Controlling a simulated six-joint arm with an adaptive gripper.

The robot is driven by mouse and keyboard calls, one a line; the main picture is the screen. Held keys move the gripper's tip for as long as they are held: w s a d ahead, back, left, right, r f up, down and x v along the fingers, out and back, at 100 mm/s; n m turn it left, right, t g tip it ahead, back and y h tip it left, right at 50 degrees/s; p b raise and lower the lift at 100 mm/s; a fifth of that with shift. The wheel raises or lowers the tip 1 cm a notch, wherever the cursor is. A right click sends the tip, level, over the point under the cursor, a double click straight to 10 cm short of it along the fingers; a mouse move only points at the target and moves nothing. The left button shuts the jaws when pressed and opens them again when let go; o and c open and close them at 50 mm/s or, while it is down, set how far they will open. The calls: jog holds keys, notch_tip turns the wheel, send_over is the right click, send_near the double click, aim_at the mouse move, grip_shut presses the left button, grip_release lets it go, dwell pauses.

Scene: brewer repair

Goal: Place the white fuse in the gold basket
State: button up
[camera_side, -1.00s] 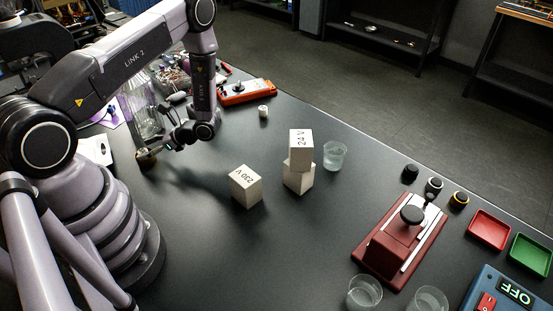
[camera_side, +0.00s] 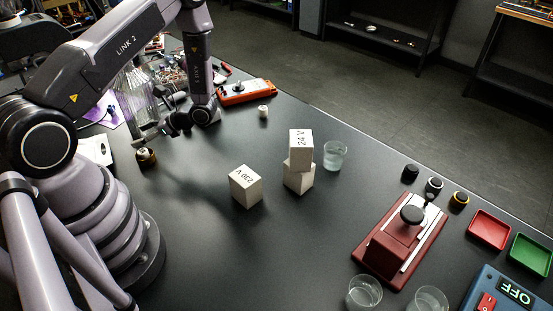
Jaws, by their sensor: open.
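A small dark and gold round piece (camera_side: 146,156), which looks like the gold basket, stands on the table at the left, beside the white card. I cannot tell whether anything is inside it. My gripper (camera_side: 143,137) is open, just above and behind this piece and apart from it. A small white cylinder (camera_side: 263,112), possibly the white fuse, stands alone on the table near the orange meter. A black piece with a gold band (camera_side: 459,199) stands at the right, beside a black piece (camera_side: 410,171) and a black and silver one (camera_side: 434,186).
A 230 V block (camera_side: 246,187) and a stack topped by a 24 V block (camera_side: 301,149) stand mid-table, with a glass (camera_side: 335,155) beside the stack. The orange meter (camera_side: 246,92) lies behind. A red press (camera_side: 402,238) and trays stand right. The front middle is clear.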

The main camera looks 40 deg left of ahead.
jog(key=shift+r, duration=1.1)
jog(key=w+d+r+n+t+h, duration=0.1)
jog(key=d+r+n+t+h, duration=0.2)
jog(key=r, duration=0.6)
jog(key=w+d+r+n+t+h, duration=0.1)
jog(key=w+d+r+n, duration=0.15)
jog(key=d+r, duration=0.4)
jog(key=s+d+r+n+t+h, duration=0.1)
jog(key=s+d+r+t, duration=0.3)
jog(key=r, duration=0.4)
jog(key=s+d+r+n+t+h, duration=0.2)
jog(key=s+d+r+t+h, duration=0.2)
jog(key=d+r+t, duration=0.3)
jog(key=shift+s+d+r, duration=0.2)
jog(key=shift+d+r, duration=0.3)
jog(key=shift+d, duration=0.5)
